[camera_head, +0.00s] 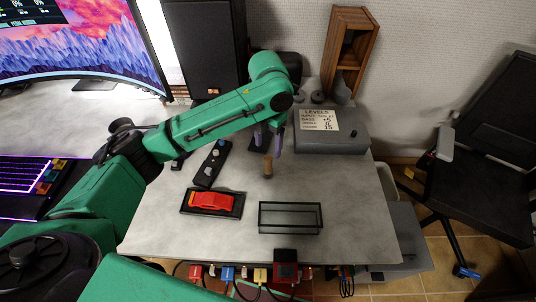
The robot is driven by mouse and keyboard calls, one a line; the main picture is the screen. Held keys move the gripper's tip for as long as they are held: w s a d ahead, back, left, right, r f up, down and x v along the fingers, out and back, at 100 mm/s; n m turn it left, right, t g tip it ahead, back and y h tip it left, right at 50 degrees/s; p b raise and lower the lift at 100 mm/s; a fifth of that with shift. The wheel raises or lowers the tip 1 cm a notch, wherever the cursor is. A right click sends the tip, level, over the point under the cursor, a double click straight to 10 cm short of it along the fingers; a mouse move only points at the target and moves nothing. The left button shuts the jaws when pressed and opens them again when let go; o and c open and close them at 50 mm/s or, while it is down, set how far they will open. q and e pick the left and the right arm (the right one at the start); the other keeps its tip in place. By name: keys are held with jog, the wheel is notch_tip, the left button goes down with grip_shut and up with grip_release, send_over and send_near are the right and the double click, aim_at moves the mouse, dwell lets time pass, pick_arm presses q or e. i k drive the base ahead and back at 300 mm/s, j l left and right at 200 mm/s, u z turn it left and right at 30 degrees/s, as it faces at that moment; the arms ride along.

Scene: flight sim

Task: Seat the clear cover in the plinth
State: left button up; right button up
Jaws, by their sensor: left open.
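The clear cover (290,232) is a see-through box with dark edges. It lies on the grey desk near the front edge, right of the plinth and apart from it. The plinth (190,210) is a flat black base with a red model car (212,200) on it. My left gripper (268,142) reaches in from the left and points down over the desk behind the cover. Its purple-grey fingers are apart, with nothing seen between them. My right gripper is out of view.
A black remote (211,164) lies behind the plinth. A grey box with a levels card (331,135) is at the back right. A speaker (207,45) stands behind. The desk right of the cover is clear.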

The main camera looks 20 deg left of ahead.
aim_at(236, 213)
jog(key=k+l, duration=0.2)
jog(key=k, duration=0.3)
jog(key=k+l, duration=0.2)
jog(key=k, duration=0.3)
jog(key=k+l, duration=0.15)
jog(key=k, duration=0.3)
